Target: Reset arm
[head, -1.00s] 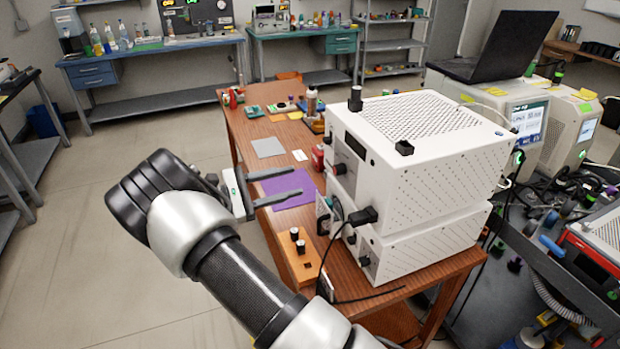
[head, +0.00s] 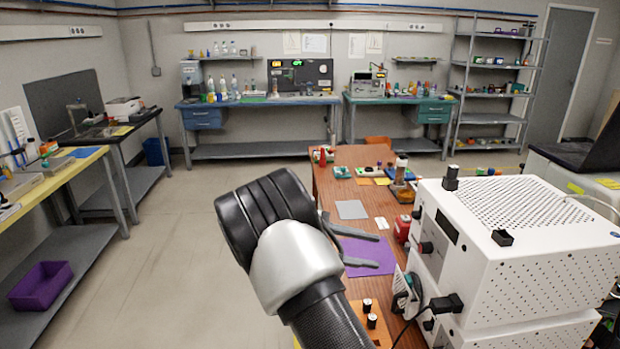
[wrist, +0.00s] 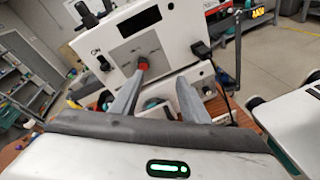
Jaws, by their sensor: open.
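My arm rises from the bottom of the head view, and my gripper (head: 377,250) points right, with its two fingers apart and nothing between them. It shows over the purple mat (head: 372,262) on the wooden table, left of the white machine (head: 545,225). My palm is mostly hidden behind my wrist. In the wrist view my gripper (wrist: 161,78) has both fingers spread, pointing at the white machine's front panel (wrist: 125,35). A red-based knob (wrist: 142,66) shows by the left fingertip; whether they touch I cannot tell.
The wooden table (head: 345,185) also holds a grey sheet (head: 352,210), a wooden block with black-and-white knobs (head: 369,313) and small items at its far end. Benches stand along the back wall. A yellow-topped bench (head: 60,172) is at left. The floor (head: 160,235) between is clear.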

